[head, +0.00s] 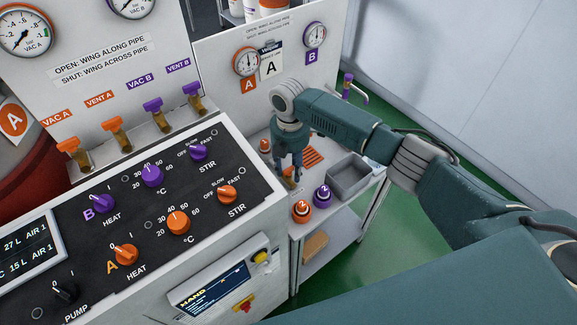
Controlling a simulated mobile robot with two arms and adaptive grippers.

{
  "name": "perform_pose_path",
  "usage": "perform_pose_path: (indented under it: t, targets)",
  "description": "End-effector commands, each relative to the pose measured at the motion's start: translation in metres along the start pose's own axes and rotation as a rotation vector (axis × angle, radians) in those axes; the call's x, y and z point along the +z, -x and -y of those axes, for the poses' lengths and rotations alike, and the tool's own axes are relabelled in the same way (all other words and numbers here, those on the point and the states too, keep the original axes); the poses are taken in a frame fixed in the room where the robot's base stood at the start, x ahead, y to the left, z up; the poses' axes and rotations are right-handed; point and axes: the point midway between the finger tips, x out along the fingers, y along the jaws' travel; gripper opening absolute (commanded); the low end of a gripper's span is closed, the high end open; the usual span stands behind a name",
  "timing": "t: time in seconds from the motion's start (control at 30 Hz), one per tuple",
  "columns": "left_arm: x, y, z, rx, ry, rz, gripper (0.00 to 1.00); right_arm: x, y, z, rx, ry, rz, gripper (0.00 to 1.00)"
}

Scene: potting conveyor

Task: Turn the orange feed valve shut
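My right gripper (290,172) points down over the small side table, in front of the panel with the A and B gauges. Its fingers are small and dark, and whether they hold anything is unclear. No valve labelled as the orange feed valve can be made out; the gripper and wrist hide part of the table there. A purple-handled valve (348,79) stands at the back right, behind my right forearm. Orange wing valves labelled VAC A (68,147) and VENT A (113,123) sit on the left panel, away from the gripper. My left gripper is not in view.
A grey tray (350,178), an orange-topped container (301,211) and a purple-topped container (322,195) stand near the gripper. An orange slotted patch (314,158) lies behind it. The control console (130,215) fills the left. Green floor is clear at right.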

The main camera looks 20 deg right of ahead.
Motion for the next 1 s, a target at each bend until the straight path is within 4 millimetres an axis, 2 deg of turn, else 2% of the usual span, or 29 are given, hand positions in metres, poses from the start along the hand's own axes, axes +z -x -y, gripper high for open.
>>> perform_pose_path:
  t: [0.17, 0.27, 0.7, 0.83, 1.0]
  targets:
    - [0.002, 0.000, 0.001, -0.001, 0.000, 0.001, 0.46, 0.001, 0.005, -0.003, 0.007, 0.000, 0.001, 0.36]
    - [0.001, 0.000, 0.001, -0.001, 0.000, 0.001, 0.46, 0.001, 0.015, -0.003, 0.009, 0.000, 0.000, 0.36]
    - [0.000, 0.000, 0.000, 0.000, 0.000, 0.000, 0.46, 0.002, 0.101, 0.000, 0.005, -0.002, -0.001, 0.36]
    - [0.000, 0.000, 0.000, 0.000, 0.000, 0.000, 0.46, 0.002, 0.115, 0.001, 0.004, -0.002, -0.001, 0.36]
    - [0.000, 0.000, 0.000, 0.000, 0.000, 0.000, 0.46, 0.002, 0.120, 0.002, 0.001, -0.002, -0.001, 0.36]
